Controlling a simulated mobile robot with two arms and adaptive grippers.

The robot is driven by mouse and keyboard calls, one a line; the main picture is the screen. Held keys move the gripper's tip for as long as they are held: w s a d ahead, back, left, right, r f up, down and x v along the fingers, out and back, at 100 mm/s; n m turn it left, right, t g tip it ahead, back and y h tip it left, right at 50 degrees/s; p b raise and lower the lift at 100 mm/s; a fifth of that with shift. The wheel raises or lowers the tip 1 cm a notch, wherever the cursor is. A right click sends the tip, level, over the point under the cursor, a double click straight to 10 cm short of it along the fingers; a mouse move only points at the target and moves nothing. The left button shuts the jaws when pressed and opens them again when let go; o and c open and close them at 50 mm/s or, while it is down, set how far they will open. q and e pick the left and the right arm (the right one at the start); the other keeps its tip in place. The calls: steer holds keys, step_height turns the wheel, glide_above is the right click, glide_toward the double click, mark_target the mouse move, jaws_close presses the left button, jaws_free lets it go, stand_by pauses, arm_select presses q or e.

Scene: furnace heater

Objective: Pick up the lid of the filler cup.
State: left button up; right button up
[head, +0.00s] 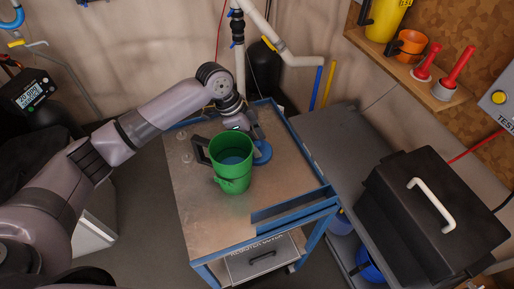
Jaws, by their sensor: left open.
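A green cup (232,175) with a dark handle stands upright on the metal top of the blue-edged cart. A round blue lid (263,154) lies flat just to the right of the cup, on the cart top. My left gripper (256,136) reaches in from behind the cup and points down at the lid's far edge. It is open. The arm and the cup's rim crowd this spot, and I cannot tell whether a finger touches the lid. My right gripper is not in view.
The cart (290,190) has a raised blue rim and bare metal in front of the cup. A dark box (425,215) with a white handle stands to the right. A wooden shelf (400,68) holds a yellow container, an orange cup and red-handled tools.

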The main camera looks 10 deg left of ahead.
arm_select(q)
steer(key=shift+c, duration=0.4)
jaws_close()
